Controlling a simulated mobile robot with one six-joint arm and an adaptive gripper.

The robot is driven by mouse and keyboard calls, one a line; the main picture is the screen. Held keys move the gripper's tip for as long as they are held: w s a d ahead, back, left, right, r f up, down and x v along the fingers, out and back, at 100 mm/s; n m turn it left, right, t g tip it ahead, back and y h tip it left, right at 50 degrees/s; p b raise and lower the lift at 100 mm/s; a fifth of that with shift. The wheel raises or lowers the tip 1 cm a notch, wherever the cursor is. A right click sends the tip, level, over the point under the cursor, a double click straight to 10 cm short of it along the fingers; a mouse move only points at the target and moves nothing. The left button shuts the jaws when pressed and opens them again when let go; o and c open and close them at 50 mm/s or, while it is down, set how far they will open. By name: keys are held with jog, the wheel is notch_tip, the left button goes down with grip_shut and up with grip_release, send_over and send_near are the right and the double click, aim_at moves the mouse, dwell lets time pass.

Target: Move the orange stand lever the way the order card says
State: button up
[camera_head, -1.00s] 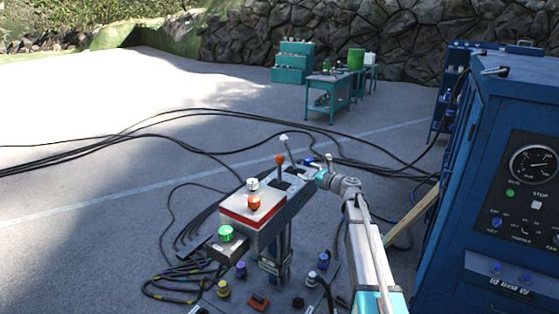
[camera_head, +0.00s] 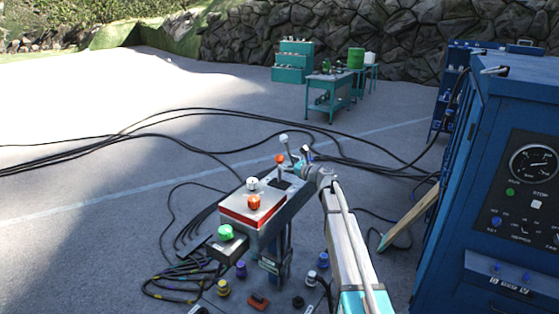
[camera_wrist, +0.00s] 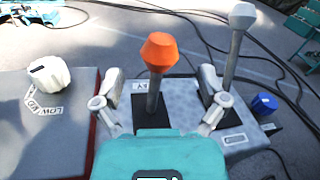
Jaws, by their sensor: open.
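The orange stand lever (camera_wrist: 160,52) stands upright from a dark slot on the grey stand panel (camera_wrist: 182,98). Its knob also shows in the head view (camera_head: 280,159). My gripper (camera_wrist: 162,84) is open, with one finger on each side of the lever's shaft. No clear contact shows. In the head view my gripper (camera_head: 299,165) is at the far end of the stand, close to the lever. A label beside the slot is partly covered and only its last letters show. I cannot make out an order card in either view.
A grey-knobbed lever (camera_wrist: 241,16) stands just right of my gripper, with a blue knob (camera_wrist: 264,103) beyond. A white dial (camera_wrist: 48,73) is on the left, on a red-edged box (camera_head: 252,207). A blue cabinet (camera_head: 490,180) stands close right. Cables (camera_head: 150,120) cross the ground.

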aim_at(280, 159)
jog(key=shift+x, duration=2.1)
jog(key=shift+d, duration=0.1)
grip_shut()
